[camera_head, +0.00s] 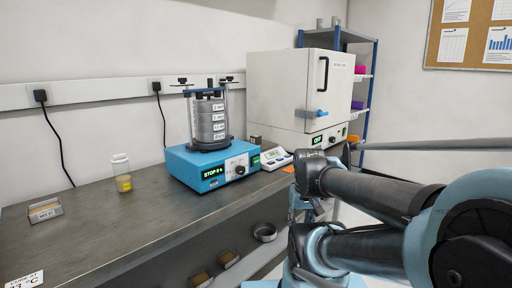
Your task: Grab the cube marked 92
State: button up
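I cannot read the number 92 on anything in view. A small grey-tan block with a white label (45,211) sits on the left of the grey bench; its print is too small to read. Two brownish blocks, one nearer (201,279) and one farther (228,258), lie on the lower shelf under the bench. Their marks cannot be read. My arm fills the right side, in front of the bench's right end. I can make out no gripper fingers, and nothing held is visible.
The bench (110,220) carries a clear bottle with yellow contents (122,174), a blue sieve shaker (210,166), a small white scale (275,157) and a white oven (285,90). A round metal pan (264,232) is on the lower shelf. The bench's front left is mostly clear.

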aim_at(255, 139)
jog(key=u, duration=0.1)
jog(key=i, duration=0.85)
jog(key=z, duration=0.45)
